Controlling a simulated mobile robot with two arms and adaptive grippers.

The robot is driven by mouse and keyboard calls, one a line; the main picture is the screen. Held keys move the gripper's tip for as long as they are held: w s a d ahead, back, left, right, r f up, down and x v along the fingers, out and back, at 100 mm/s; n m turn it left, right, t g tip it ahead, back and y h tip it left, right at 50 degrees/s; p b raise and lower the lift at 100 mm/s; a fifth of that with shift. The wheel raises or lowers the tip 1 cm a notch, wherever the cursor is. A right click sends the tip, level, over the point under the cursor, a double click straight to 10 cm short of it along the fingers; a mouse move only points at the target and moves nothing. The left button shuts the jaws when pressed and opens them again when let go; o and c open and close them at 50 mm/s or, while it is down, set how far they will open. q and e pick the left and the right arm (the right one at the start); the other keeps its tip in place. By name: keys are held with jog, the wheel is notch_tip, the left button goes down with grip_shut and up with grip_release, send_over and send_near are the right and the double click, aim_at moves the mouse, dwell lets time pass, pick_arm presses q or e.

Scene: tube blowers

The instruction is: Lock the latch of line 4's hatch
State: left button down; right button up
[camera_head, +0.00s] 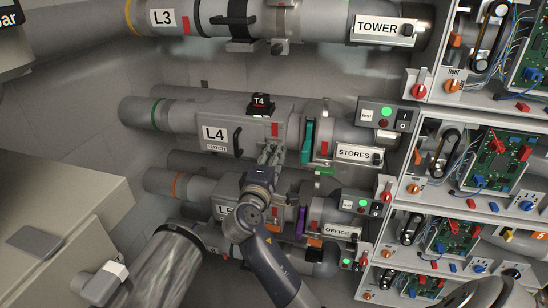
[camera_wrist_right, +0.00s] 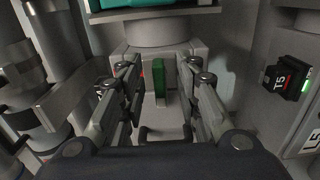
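Line 4's hatch (camera_head: 237,113) is a grey box on the pipe, with an L4 label (camera_head: 214,133), a dark handle (camera_head: 238,142) and a black T4 tag (camera_head: 261,104). It looks closed. My right gripper (camera_head: 270,152) is at the hatch's right-hand end, hiding part of it. In the right wrist view the gripper (camera_wrist_right: 166,88) is open, with a finger on each side of an upright green bar (camera_wrist_right: 159,82), apart from it. The bar looks like the latch piece. A small red patch (camera_wrist_right: 143,74) shows beside it. My left gripper is out of view.
A teal ring (camera_head: 307,142) and the STORES pipe end (camera_head: 358,153) are close to the right. Line 5's hatch (camera_head: 226,190) lies just below; its T5 tag (camera_wrist_right: 287,78) is near in the wrist view. Open panels with wiring (camera_head: 490,155) stand at far right.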

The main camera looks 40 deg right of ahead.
jog(key=v, duration=1.2)
